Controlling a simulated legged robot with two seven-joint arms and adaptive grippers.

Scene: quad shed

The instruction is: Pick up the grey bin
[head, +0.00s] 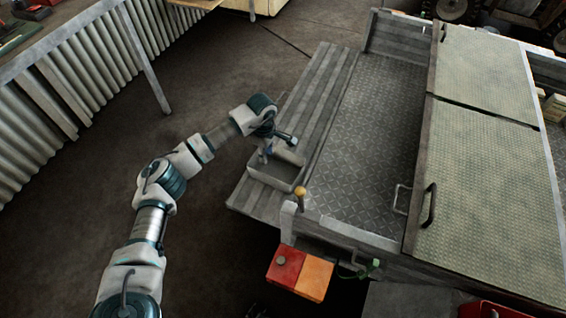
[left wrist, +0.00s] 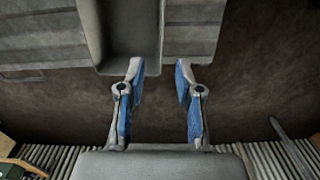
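The grey bin (head: 283,181) is a small open-topped box on the slatted wooden side board of the cart bed. Its inside looks empty. My left gripper (head: 266,152) is at the bin's left part, pointing down. In the left wrist view the left gripper (left wrist: 159,70) is open, with two blue-padded fingers apart. The bin (left wrist: 128,62) shows at the top there, and its right-hand wall lies in line with the gap between the fingertips. One fingertip overlaps the bin's near end; the other is outside it. I cannot tell whether they touch it. My right gripper is not in view.
The slatted board (head: 313,98) is clear beyond the bin. A yellow-topped knob (head: 300,193) stands close to the bin's near right corner. A red and orange box (head: 300,273) is at the cart's near end. A workbench (head: 60,38) stands at the upper left.

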